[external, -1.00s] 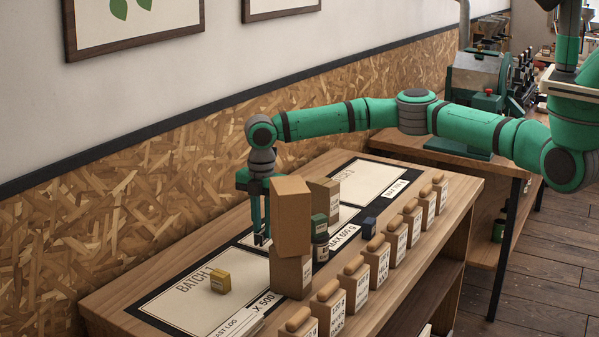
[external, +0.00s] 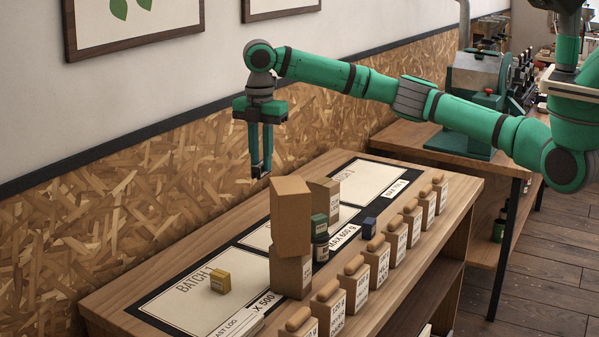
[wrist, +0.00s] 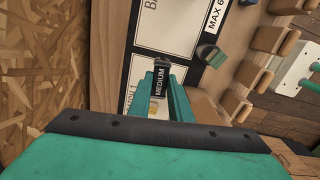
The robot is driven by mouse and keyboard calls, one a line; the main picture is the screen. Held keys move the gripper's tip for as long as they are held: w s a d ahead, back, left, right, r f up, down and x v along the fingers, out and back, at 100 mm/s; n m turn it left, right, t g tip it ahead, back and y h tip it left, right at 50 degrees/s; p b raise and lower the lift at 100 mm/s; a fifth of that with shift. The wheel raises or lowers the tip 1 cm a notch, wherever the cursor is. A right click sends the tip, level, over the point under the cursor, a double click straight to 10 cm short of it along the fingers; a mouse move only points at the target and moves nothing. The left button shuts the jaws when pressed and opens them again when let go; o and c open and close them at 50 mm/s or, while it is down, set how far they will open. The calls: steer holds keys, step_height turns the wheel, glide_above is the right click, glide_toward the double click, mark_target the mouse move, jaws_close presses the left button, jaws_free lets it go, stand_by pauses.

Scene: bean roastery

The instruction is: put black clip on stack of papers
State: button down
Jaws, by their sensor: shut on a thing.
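My gripper (external: 260,172) is above the table, behind and above the stacked brown boxes. It is shut on a small dark thing, apparently the black clip, which shows in the wrist view (wrist: 160,78) between the fingers with the word MEDIUM on it. In the external view only a small dark end shows at the fingertips. The stack of papers (external: 240,322), white with "AST LOG" readable on it, lies at the table's front edge, lower left of my gripper. It is partly cut off by the frame and I cannot make it out in the wrist view.
A tilted brown box (external: 290,215) rests on another brown box (external: 290,272) between my gripper and the table's front.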

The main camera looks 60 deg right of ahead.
step_height(320, 180, up, 12)
steer(key=r, duration=0.1)
steer(key=s+a+n, duration=0.4)
steer(key=s+a, duration=0.2)
steer(key=a, duration=0.3)
steer(key=s+a+n, duration=0.5)
steer(key=s+a, duration=0.1)
steer(key=a, duration=0.3)
steer(key=s+a+n, duration=0.4)
steer(key=s, duration=0.4)
steer(key=s+a+n, duration=0.4)
steer(key=s, duration=0.3)
glide_above(234, 328)
steer(key=f, duration=2.7)
steer(key=shift+s+d+f, duration=0.25)
steer(key=shift+s, duration=0.15)
steer(key=shift+w+a+f, duration=0.25)
steer(key=shift+w+f, duration=0.2)
steer(key=shift+f, duration=1.6)
steer(key=shift+f, duration=0.1)
